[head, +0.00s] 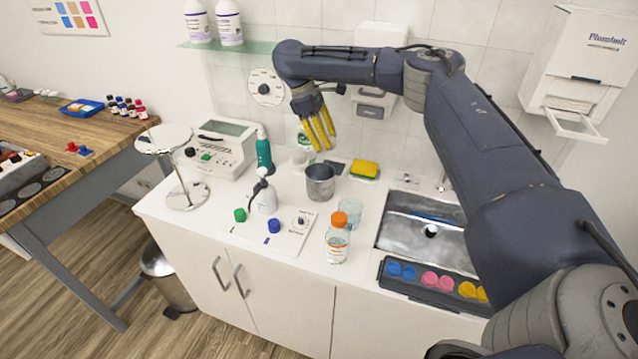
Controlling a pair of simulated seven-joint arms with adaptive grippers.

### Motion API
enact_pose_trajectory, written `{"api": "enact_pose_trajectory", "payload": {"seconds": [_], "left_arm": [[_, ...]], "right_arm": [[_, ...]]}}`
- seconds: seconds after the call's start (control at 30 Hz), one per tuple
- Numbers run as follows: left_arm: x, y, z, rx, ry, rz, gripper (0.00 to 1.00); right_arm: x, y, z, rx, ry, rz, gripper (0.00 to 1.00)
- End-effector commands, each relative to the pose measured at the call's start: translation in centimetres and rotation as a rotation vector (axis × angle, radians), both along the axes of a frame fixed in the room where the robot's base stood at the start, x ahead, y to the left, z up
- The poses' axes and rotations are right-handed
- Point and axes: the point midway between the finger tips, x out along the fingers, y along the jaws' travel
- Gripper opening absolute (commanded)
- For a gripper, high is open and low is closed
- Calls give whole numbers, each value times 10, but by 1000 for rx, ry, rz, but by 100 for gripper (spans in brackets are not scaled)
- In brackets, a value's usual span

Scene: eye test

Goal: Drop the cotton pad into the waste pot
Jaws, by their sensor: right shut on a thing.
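My right gripper (322,141), with yellow fingers, points down above the back of the white counter. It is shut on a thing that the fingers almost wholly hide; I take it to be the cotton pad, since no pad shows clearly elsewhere. A grey metal pot (320,186), which looks like the waste pot, stands upright and open on the counter. In the picture it is just below the fingertips, with a gap between them. My left gripper is not in view.
A yellow sponge (364,169) is right of the pot. A white spray bottle (263,196) and a green bottle (264,152) stand left. An orange-capped bottle (337,240) and a glass (350,211) stand in front. The sink (405,236) is at right.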

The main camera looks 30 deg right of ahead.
Motion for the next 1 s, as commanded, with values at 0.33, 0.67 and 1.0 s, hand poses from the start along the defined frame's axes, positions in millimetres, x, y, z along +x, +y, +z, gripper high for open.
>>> {"api": "enact_pose_trajectory", "payload": {"seconds": [0.33,0.67,1.0], "left_arm": [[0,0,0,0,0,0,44],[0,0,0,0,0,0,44],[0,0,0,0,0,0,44]], "right_arm": [[0,0,-29,0,0,-1,0],[0,0,-37,0,-1,-1,0],[0,0,-37,1,0,-1,54]]}}
